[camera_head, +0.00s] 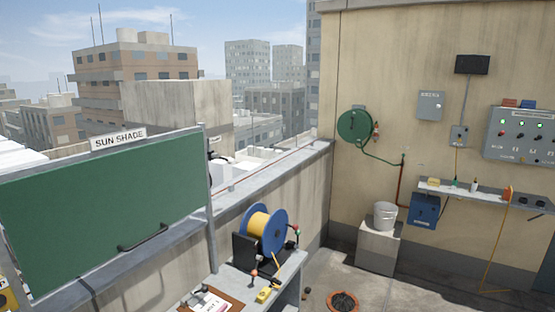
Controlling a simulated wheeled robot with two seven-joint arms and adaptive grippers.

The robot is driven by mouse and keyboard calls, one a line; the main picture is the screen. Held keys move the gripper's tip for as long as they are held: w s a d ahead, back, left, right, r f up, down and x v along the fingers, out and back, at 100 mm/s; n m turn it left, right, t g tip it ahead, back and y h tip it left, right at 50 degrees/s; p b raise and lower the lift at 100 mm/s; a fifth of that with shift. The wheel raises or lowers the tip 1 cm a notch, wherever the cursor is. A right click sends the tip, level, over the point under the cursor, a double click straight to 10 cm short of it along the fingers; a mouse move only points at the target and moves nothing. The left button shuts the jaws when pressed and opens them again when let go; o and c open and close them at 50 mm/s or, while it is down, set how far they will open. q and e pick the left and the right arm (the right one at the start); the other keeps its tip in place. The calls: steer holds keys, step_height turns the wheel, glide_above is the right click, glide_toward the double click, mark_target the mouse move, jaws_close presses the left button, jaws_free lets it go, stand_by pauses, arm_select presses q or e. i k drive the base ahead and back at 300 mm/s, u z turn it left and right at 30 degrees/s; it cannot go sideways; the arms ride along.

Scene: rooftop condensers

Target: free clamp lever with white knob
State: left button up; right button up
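I cannot make out a clamp lever with a white knob for certain. A small dark fitting (213,155) with a pale part sits by the upper post of the green sun shade panel (100,205); it is too small to read. A blue-flanged reel (279,231) of yellow line stands on a grey bench (290,289). Small levers with red or green knobs show around the reel, including a red-knobbed one (254,273) at its front. Neither of my grippers is in view.
The panel has a dark handle (143,238) and stands by the parapet (285,170). A clipboard (217,301) and a yellow object (264,295) lie on the bench. A white bucket (384,215) stands on a block. A bowl (343,301) sits on the floor; a shelf (480,193) lines the wall.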

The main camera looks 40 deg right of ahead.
mark_target(214, 155)
steer(key=z, duration=0.65)
steer(key=i, duration=1.25)
steer(key=u, duration=0.45)
